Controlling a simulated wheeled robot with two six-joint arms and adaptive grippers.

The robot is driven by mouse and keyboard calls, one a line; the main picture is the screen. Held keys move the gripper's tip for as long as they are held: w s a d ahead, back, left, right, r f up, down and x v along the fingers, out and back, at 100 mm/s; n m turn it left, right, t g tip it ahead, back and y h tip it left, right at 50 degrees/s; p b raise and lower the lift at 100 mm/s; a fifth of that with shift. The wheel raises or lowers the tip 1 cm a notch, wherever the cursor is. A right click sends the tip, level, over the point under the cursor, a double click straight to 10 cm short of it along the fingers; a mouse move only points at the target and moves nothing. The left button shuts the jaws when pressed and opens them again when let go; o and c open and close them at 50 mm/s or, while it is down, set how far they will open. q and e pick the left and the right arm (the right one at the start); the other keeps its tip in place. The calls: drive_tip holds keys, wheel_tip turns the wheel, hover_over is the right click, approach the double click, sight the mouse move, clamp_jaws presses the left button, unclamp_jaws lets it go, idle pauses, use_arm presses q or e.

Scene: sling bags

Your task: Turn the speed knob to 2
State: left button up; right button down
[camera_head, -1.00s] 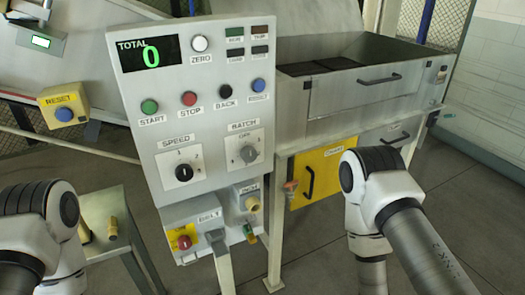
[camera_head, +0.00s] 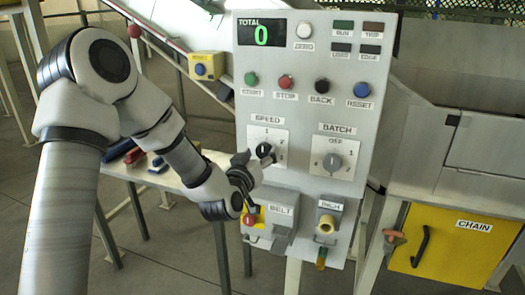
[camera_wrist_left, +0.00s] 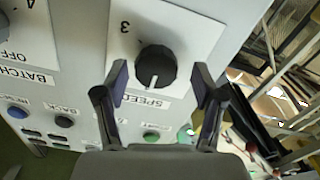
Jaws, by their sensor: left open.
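The speed knob (camera_head: 264,150) is a round black knob on a white plate under the SPEED label on the grey control panel (camera_head: 302,105). My left gripper (camera_head: 252,167) is at the knob's lower left in the head view and partly covers the plate. In the left wrist view the panel appears upside down. There the open left gripper (camera_wrist_left: 160,80) has one finger on each side of the speed knob (camera_wrist_left: 155,66), with gaps visible. The knob's white mark points towards the SPEED label; a 3 shows on the opposite side. My right gripper is not in view.
The batch knob (camera_head: 332,162) is right of the speed plate. Start (camera_head: 251,79) and stop (camera_head: 286,82) buttons sit above. The belt switch box (camera_head: 283,212) with a red knob (camera_head: 249,219) is close below my left gripper. A yellow chain door (camera_head: 440,243) is at right.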

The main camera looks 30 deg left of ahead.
use_arm(q)
drive_tip(key=shift+w+d+r, duration=0.1)
drive_tip(key=shift+w+d, duration=0.05)
drive_tip(key=shift+w, duration=0.7)
drive_tip(key=shift+a, duration=0.2)
drive_tip(key=shift+c, duration=1.3)
drive_tip(key=shift+d, duration=0.1)
drive_tip(key=c, duration=0.9)
drive_tip(key=shift+m, duration=0.5)
drive_tip(key=m, duration=0.4)
drive_tip(key=shift+m+p, duration=0.4)
drive_tip(key=m+p, duration=0.1)
drive_tip(key=m, duration=0.5)
